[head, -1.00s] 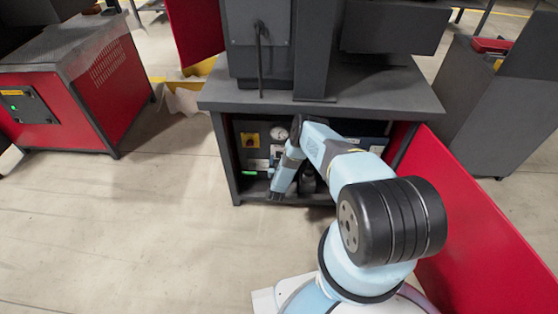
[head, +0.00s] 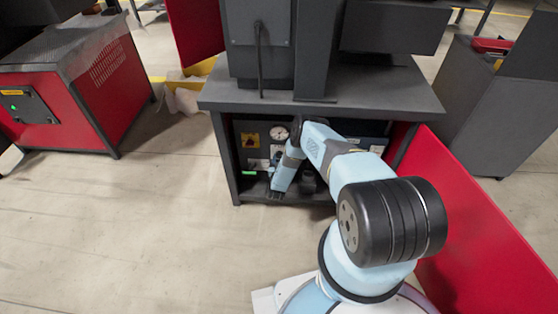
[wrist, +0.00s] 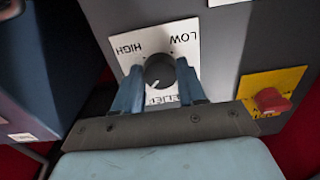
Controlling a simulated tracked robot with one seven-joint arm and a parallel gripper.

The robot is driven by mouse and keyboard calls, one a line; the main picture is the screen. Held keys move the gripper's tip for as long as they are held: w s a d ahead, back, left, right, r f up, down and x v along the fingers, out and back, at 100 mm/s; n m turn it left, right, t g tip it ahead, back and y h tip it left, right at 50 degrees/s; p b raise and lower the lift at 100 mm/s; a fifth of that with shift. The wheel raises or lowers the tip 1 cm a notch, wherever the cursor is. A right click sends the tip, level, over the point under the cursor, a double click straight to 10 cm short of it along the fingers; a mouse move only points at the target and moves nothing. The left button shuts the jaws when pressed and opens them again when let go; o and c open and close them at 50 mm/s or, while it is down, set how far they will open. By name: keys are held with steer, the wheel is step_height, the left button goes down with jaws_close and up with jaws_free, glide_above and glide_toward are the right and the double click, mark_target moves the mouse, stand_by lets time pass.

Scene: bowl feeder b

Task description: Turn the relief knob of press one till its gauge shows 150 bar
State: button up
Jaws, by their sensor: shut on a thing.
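The relief knob (wrist: 160,71) is a round black knob with a white pointer mark. It sits on a white plate (wrist: 183,30) lettered HIGH, LOW and RELIEF, seen upside down in the wrist view. My gripper (wrist: 160,88) is shut on the knob, one blue finger on each side. The knob's pointer mark faces the lower left in that view. In the head view the round white gauge (head: 279,133) shows on the panel under the press (head: 320,85); its reading is too small to make out. My arm hides the knob there.
Red panels (head: 480,215) stand open beside the press. A red cabinet (head: 85,95) stands at the left, with clear floor (head: 130,220) before it.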

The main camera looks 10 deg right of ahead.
steer(key=shift+n, duration=1.6)
steer(key=o, duration=1.1)
steer(key=shift+c, duration=0.2)
steer(key=shift+s, duration=0.1)
steer(key=v, duration=1.3)
steer(key=shift+s+a, duration=0.2)
steer(key=shift+s, duration=0.05)
steer(key=shift+s+f, duration=0.1)
